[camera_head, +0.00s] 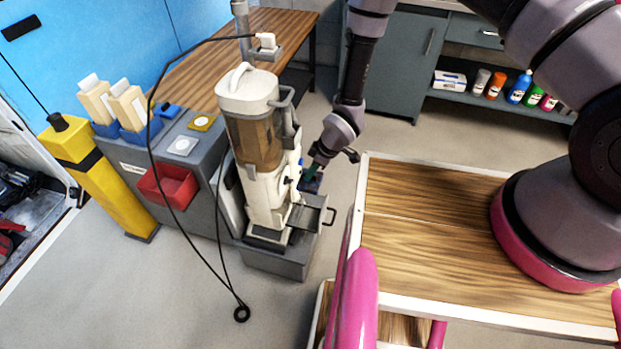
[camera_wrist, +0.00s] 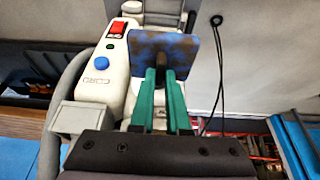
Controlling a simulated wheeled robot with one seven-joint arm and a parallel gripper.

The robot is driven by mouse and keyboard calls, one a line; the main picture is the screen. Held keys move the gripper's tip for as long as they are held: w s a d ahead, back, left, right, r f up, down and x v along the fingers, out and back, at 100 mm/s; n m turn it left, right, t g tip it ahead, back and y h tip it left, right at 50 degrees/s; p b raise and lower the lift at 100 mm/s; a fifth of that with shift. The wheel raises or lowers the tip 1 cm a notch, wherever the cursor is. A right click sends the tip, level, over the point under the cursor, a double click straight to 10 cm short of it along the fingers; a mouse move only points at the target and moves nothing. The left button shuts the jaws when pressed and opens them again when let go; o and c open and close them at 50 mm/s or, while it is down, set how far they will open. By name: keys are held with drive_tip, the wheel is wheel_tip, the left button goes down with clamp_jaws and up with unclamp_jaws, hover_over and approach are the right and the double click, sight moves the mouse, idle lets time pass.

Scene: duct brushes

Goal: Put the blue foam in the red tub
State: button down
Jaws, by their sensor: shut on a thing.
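The blue foam (camera_wrist: 145,45) is a flat, mottled blue and brown piece, held upright at the green fingertips of my gripper (camera_wrist: 166,78) in the wrist view. In the head view my gripper (camera_head: 310,175) is beside the right side of the cream machine, with the dark blue foam (camera_head: 313,186) at its tips. My gripper is shut on the foam. The red tub (camera_head: 170,187) is on the front of the grey cabinet, left of the machine; it looks empty.
The cream machine (camera_head: 250,125) stands between my gripper and the red tub. A black cable (camera_head: 183,207) loops in front of the tub and cabinet. A yellow post (camera_head: 100,185) is at the left. A wooden-topped cart (camera_head: 430,225) is at the right.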

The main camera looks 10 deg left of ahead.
drive_tip(key=shift+r, duration=0.95)
